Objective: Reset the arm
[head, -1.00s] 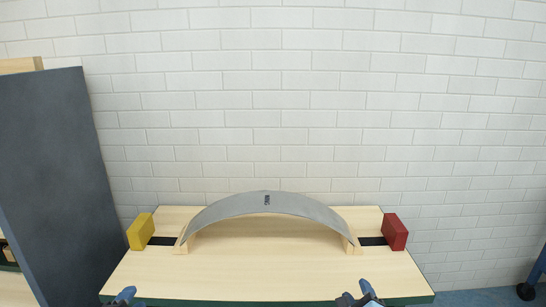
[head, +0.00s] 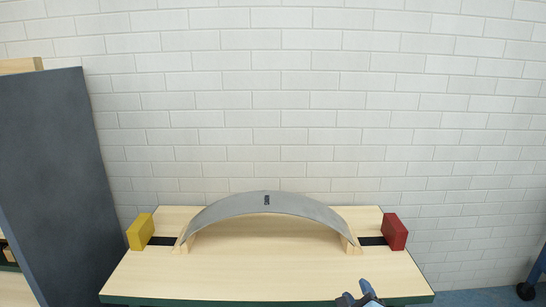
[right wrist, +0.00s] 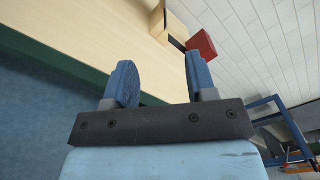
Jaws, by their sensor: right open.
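My right gripper (head: 358,294) shows at the bottom edge of the head view, at the front edge of the wooden table. In the right wrist view its two blue fingers (right wrist: 158,85) are apart with nothing between them. My left gripper is not in the head view. A curved grey metal sheet (head: 290,201) arches over light wooden supports (head: 351,246) on the table (head: 230,278), apart from my right gripper.
A yellow block (head: 140,232) stands at the table's left side and a red block (head: 394,232) at its right, also in the wrist view (right wrist: 202,45). A dark grey panel (head: 60,180) stands at the left. A white brick wall (head: 300,110) is behind.

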